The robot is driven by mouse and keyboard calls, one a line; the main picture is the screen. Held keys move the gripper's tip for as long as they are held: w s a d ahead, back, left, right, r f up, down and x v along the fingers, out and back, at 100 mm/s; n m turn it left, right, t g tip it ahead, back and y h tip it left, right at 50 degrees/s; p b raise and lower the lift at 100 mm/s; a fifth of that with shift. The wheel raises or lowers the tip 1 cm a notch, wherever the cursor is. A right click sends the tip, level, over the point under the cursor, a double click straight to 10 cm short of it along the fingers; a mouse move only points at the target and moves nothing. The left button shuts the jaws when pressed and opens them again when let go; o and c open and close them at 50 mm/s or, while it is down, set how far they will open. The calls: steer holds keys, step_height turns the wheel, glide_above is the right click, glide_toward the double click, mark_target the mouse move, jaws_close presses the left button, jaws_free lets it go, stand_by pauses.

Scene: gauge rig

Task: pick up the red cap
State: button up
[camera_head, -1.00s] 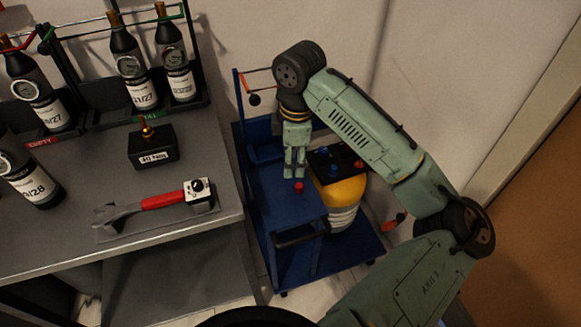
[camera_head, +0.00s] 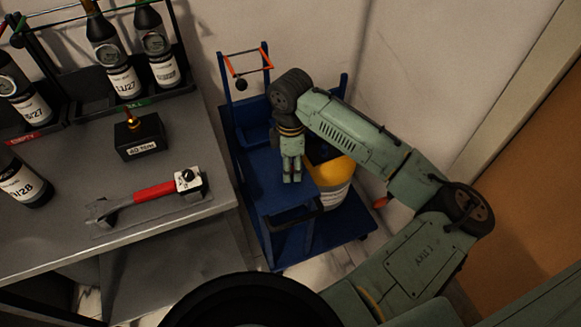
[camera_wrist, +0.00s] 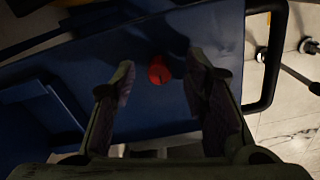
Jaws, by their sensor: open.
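The red cap (camera_wrist: 159,70) is a small red piece on the blue top of the cart (camera_wrist: 135,105) in the wrist view. It shows in the gap between the two fingertips and looks apart from both. In the head view the cap is hidden, and my gripper (camera_head: 291,181) points down over the blue cart (camera_head: 262,170). In the wrist view my gripper (camera_wrist: 161,88) is open with nothing between its fingers touching them. The height between fingertips and cap is hard to tell.
A yellow and white cylinder (camera_head: 333,180) stands on the cart beside my gripper. The cart's dark handle (camera_head: 290,220) is at the front. On the left, a grey bench (camera_head: 60,237) holds bottles, a black box (camera_head: 139,145) and a red-handled wrench (camera_head: 150,193).

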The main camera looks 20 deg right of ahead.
steer(key=shift+f, duration=0.35)
steer(key=shift+c, duration=0.2)
steer(key=c, duration=0.8)
steer(key=shift+r, duration=0.15)
steer(key=shift+c, duration=0.2)
